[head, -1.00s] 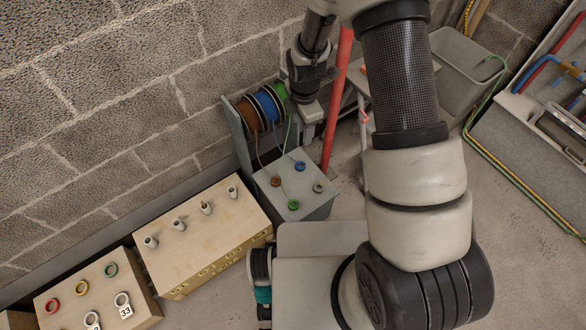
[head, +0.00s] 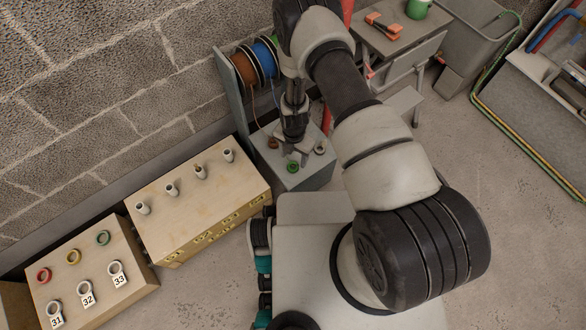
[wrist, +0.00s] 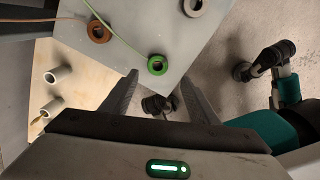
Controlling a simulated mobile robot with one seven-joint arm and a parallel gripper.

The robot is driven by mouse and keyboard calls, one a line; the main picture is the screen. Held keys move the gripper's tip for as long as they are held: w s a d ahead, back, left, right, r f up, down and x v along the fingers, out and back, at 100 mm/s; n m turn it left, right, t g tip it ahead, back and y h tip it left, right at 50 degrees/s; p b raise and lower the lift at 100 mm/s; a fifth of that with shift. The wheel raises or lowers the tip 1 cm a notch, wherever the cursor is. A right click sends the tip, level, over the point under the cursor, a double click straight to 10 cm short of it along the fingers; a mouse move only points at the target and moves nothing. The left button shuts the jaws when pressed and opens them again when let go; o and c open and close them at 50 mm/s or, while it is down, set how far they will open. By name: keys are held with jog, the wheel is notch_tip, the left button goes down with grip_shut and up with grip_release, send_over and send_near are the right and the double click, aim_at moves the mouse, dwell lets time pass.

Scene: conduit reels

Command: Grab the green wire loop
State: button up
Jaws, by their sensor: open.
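The green wire loop (head: 292,168) lies on the grey box top (head: 310,180) near its front edge, below the reels. In the wrist view the green loop (wrist: 157,65) shows as a thick ring with a thin light-green wire running to its upper left. My gripper (head: 297,157) points down over the box, close to the loop. In the wrist view my gripper (wrist: 160,77) is open, its fingers on either side of the loop's lower side in the picture. Nothing is between the fingers that I can see as held. The exact height gap is unclear.
A brown loop (wrist: 98,31) and a grey loop (wrist: 193,7) lie near the green one. Brown and blue reels (head: 265,58) stand behind. A wooden block with pegs (head: 195,200) is to the left, and a board with coloured rings (head: 85,285) is beyond it.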

aim_at(293, 168)
jog(key=shift+w+a+f+b, duration=0.15)
jog(key=shift+f+b, duration=0.45)
jog(key=shift+f, duration=1.2)
jog(key=shift+w+a+f+b, duration=0.15)
jog(key=shift+f+b, duration=0.45)
jog(key=shift+f, duration=1.15)
jog(key=shift+d, duration=0.1)
jog(key=shift+c, duration=0.5)
jog(key=c, duration=1)
